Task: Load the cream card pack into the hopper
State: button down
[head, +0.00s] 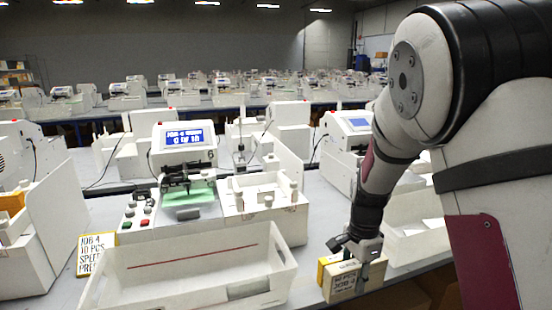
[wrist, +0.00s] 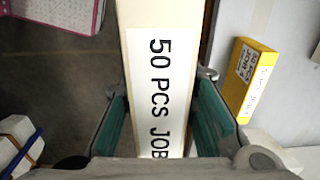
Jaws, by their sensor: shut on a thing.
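My gripper (head: 356,250) is shut on the cream card pack (head: 345,282) near the front edge of the table, right of the white tray. In the wrist view the cream pack (wrist: 158,60) stands between the two green-padded fingers, its label reading "50 PCS JOB" and the rest cut off by the gripper. The plotter (head: 184,145) stands left of centre with a lit blue screen. A white open-topped compartment (head: 285,160) adjoins it on the right; I cannot tell for sure that this is the hopper. The gripper is well apart from it.
A yellow pack (wrist: 247,80) lies close to the right of the gripper in the wrist view. A large white tray (head: 200,285) with a red line fills the front. A yellow-edged job card (head: 92,254) stands at its left. Other plotters (head: 349,135) stand around.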

jog(key=shift+s+f, duration=0.1)
jog(key=shift+s, duration=0.3)
jog(key=shift+w+f+n, duration=0.25)
jog(key=shift+f+n, duration=0.15)
jog(key=shift+n, duration=0.2)
jog(key=shift+s+f, duration=0.1)
notch_tip(320, 180, down, 2)
jog(key=n+b, duration=0.1)
jog(key=n, duration=0.2)
jog(key=shift+n, duration=0.3)
jog(key=f+n, duration=0.2)
jog(key=n, duration=0.1)
jog(key=f+n+b, duration=0.1)
jog(key=f+n, duration=0.1)
jog(key=n, duration=0.1)
jog(key=f+n+b, duration=0.1)
jog(key=n, duration=0.2)
jog(key=shift+s+d+f+n, duration=0.2)
jog(key=shift+f+n, duration=0.1)
jog(key=shift+f, duration=0.1)
